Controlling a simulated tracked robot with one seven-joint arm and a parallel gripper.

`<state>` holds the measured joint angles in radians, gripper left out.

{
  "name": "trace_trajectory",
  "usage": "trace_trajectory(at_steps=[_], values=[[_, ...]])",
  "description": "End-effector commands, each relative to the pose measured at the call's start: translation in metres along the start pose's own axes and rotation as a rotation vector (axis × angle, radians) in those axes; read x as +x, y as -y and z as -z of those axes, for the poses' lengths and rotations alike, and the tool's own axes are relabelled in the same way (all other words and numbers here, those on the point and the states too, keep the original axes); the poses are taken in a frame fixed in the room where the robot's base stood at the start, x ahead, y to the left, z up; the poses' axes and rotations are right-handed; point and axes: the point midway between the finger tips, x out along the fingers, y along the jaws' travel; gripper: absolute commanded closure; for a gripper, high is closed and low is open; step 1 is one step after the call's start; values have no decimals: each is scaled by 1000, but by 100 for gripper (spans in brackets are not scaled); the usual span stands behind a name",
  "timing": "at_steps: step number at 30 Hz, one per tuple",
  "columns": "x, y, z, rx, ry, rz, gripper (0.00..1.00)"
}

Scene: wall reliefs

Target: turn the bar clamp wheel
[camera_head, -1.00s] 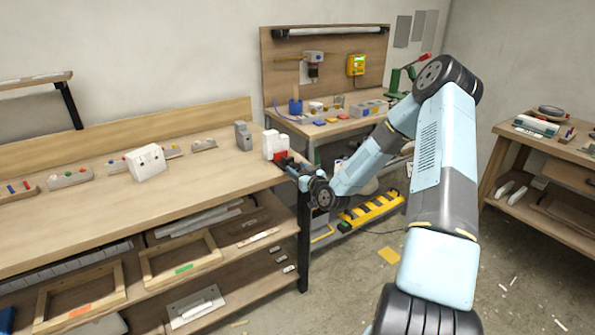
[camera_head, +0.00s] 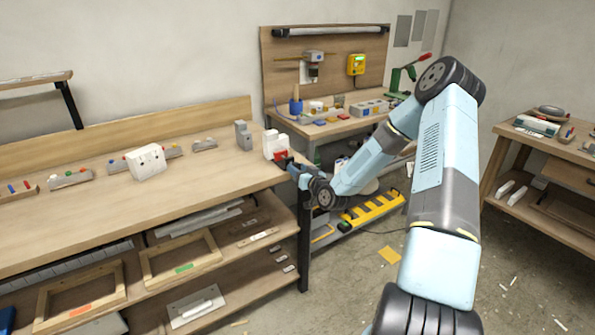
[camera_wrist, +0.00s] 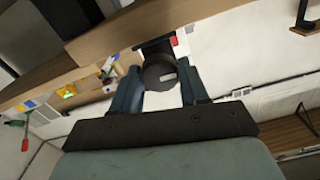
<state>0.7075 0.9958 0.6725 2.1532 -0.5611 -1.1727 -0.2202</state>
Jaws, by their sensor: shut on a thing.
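The bar clamp wheel (camera_wrist: 158,72) is a dark round knob with a small light patch, in the middle of the wrist view. My gripper (camera_wrist: 156,85) has one finger on each side of the wheel and is shut on it. In the head view my gripper (camera_head: 289,164) is at the right end of the left workbench. The clamp there shows as a white and red block (camera_head: 275,147) on the bench corner. The wheel itself is hidden behind my gripper and wrist in the head view.
The left workbench (camera_head: 110,210) holds a white box (camera_head: 146,161) and several small parts. Another bench (camera_head: 560,155) stands at the right.

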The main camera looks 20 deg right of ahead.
Motion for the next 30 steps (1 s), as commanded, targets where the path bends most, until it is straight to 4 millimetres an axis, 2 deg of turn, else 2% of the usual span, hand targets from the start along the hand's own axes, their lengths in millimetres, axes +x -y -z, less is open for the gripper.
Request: trace_trajectory(at_steps=[30], values=[[-1, -4, -2, 967, 0, -5, 86]])
